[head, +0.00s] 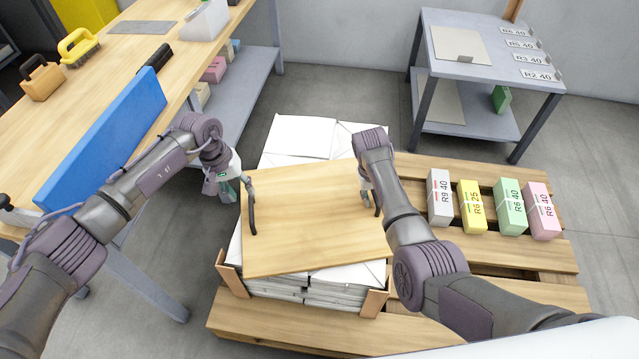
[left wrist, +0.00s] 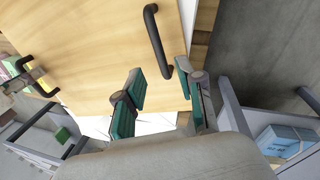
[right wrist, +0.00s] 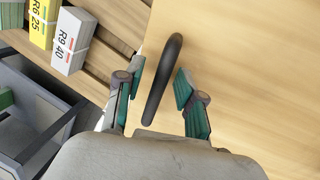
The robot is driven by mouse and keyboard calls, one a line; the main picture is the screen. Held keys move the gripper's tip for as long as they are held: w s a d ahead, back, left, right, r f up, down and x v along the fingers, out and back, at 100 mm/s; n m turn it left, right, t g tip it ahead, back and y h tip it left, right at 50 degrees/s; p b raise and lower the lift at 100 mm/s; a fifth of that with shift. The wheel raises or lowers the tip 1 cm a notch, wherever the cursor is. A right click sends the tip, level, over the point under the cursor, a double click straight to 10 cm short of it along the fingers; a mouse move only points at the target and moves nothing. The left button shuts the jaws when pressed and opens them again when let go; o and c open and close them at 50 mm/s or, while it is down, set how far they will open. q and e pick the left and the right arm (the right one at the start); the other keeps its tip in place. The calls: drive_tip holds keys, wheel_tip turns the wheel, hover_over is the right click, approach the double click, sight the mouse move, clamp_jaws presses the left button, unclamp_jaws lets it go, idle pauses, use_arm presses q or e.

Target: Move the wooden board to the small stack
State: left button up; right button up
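The wooden board (head: 310,225) lies slightly turned on top of the front paper stack (head: 305,290). It has a black handle on its left (head: 252,210) and one on its right (right wrist: 162,85). My left gripper (left wrist: 160,95) is open at the board's left edge, with the left handle just ahead of its fingers. My right gripper (right wrist: 160,95) is open, with the right handle between its fingers and no finger visibly closed on it. White paper (head: 300,135) shows behind the board; its stack height is hidden, so I cannot tell which stack is smaller.
The stacks stand on a wooden pallet (head: 470,265), with labelled coloured bundles (head: 472,207) at the right. A workbench (head: 110,75) with a blue panel (head: 105,140) is close on the left. A grey shelf table (head: 480,70) stands at the back right.

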drive_tip(key=shift+r, duration=0.1)
use_arm(q)
drive_tip(key=r, duration=0.4)
drive_tip(key=shift+a, duration=0.4)
use_arm(e)
wheel_tip(320, 180, up, 12)
drive_tip(key=a, duration=0.2)
drive_tip(key=shift+a+f, duration=0.15)
drive_tip(key=shift+f, duration=0.05)
drive_tip(key=shift+s, duration=0.1)
